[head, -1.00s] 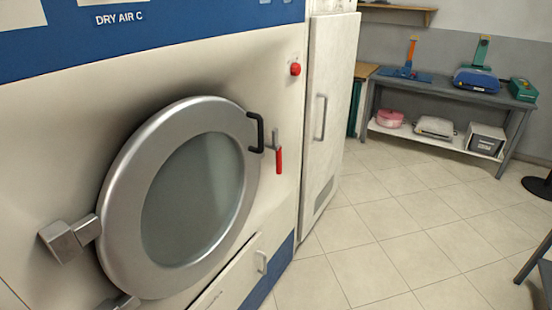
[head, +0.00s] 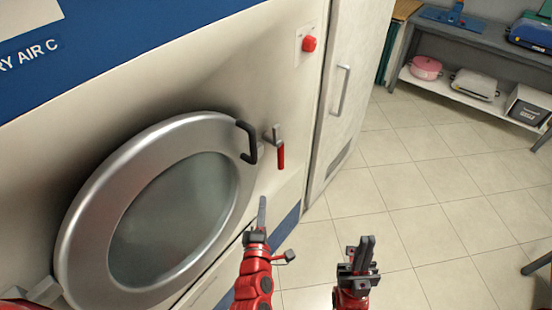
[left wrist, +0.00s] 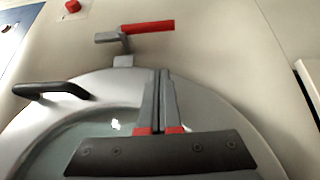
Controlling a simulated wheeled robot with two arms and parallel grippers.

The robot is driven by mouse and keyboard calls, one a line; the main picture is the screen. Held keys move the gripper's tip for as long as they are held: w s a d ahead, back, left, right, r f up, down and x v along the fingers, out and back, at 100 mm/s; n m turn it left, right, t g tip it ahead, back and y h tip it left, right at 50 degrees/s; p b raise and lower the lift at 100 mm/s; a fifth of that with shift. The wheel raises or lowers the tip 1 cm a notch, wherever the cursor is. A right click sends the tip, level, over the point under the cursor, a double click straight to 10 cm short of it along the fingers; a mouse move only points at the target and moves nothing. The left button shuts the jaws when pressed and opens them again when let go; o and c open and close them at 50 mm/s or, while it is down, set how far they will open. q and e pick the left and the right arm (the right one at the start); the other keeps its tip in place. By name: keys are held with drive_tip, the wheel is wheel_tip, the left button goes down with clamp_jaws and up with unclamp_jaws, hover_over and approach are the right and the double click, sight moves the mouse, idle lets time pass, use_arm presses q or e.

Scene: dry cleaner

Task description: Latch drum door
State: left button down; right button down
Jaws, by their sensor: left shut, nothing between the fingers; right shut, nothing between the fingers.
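The round drum door (head: 75,235) has a silver ring and a grey-green window; it sits against the machine front, and I cannot tell whether it is fully flush. Its dark handle (head: 250,142) is at the upper right of the ring. Beside it the latch lever (head: 280,155) has a grey bracket and a red grip that hangs down. In the left wrist view the red grip (left wrist: 148,27) is above my fingertips, clear of them. My left gripper (head: 262,205) is shut and empty, below the latch. My right gripper (head: 366,245) is shut and empty over the floor.
A red button (head: 309,44) is above the latch. A tall white cabinet (head: 362,60) with a grey handle stands right of the machine. A grey bench (head: 480,40) with goods is at the back right. The tiled floor (head: 420,190) between is clear.

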use_arm(q)
drive_tip(key=shift+s+a, duration=0.1)
drive_tip(key=w+d+p, duration=0.3)
drive_tip(key=w+p, duration=0.3)
drive_tip(key=w, duration=0.6)
drive_tip(key=shift+w+d+r+p, duration=0.15)
drive_tip(key=shift+w+r+p, duration=0.15)
drive_tip(key=shift+w+p, duration=0.1)
